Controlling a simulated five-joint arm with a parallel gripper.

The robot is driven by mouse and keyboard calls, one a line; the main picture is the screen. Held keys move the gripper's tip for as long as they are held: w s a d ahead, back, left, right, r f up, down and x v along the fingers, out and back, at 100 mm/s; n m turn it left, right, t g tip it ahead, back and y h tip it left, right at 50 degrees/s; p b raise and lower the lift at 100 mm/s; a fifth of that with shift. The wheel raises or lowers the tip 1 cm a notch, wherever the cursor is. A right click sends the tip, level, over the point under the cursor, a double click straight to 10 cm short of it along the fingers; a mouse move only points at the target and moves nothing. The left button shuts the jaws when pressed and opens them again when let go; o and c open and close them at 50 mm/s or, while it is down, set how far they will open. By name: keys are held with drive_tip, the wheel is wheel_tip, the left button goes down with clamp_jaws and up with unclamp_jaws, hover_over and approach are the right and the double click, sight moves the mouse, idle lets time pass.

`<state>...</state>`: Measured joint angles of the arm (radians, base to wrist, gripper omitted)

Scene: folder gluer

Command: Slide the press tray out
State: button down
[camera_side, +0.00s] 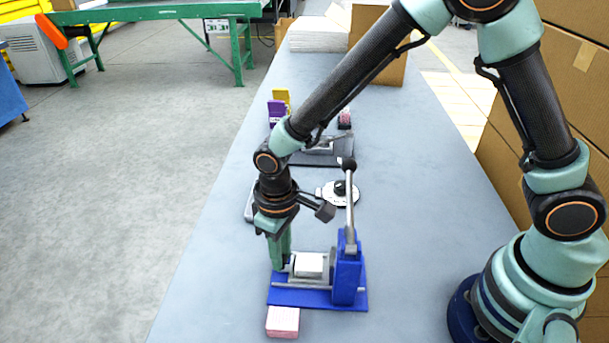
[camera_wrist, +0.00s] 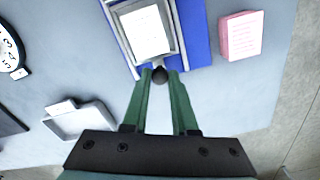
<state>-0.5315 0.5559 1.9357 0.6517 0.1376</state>
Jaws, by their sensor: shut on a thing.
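The press is a blue base and post (camera_side: 347,272) with an upright lever that ends in a dark ball. Its grey press tray (camera_side: 292,261) lies on the blue base and carries a white block (camera_side: 309,265); the tray also shows in the wrist view (camera_wrist: 121,37) with the white block (camera_wrist: 145,32) on it. My gripper (camera_side: 281,266) points down at the tray's left end. In the wrist view my gripper (camera_wrist: 160,76) is shut on the tray's dark round knob (camera_wrist: 159,74). How far the tray sits under the post is hard to tell.
A pink pad (camera_side: 283,322) lies just in front of the blue base. A round dial (camera_side: 341,193), a grey tray (camera_wrist: 80,121), and purple (camera_side: 276,112) and yellow (camera_side: 282,97) holders stand farther back. The table left of the press is clear up to its edge.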

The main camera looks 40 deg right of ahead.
drive_tip(key=shift+w+a, duration=1.05)
drive_tip(key=shift+w, duration=0.05)
drive_tip(key=c, duration=0.7)
unclamp_jaws()
wheel_tip(320, 180, up, 12)
drive_tip(key=shift+s+r, duration=0.1)
